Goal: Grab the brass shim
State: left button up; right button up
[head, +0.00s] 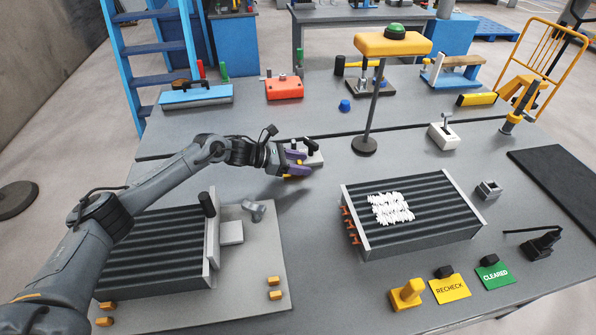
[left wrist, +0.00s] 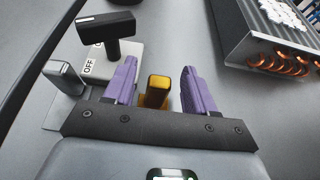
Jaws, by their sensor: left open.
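A small upright brass-yellow block, which looks like the brass shim (left wrist: 157,92), stands between the fingers of my left gripper (left wrist: 156,88) in the left wrist view. Gaps show on both sides of it, wider on the right. In the head view my left gripper (head: 291,161) has purple fingers and is at the middle of the bench, with a bit of yellow (head: 299,170) showing beside them. My left gripper is open. The shim's lower part is hidden by the gripper body in the wrist view. My right gripper is not in view.
A white switch box (left wrist: 104,66) marked OFF, with a black T-handle, stands just beyond the left fingers. A finned coil block (head: 415,215) with white material on top sits to the right. A lamp-like post (head: 371,110) with a green button stands behind. Another finned block (head: 150,245) lies front left.

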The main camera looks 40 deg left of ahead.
pick_arm(q)
jog(key=shift+w+d+f, duration=0.2)
jog(key=shift+w+d, duration=0.15)
jog(key=shift+w, duration=0.05)
jog(key=shift+c, duration=0.3)
grip_shut()
jog(key=shift+r, duration=0.1)
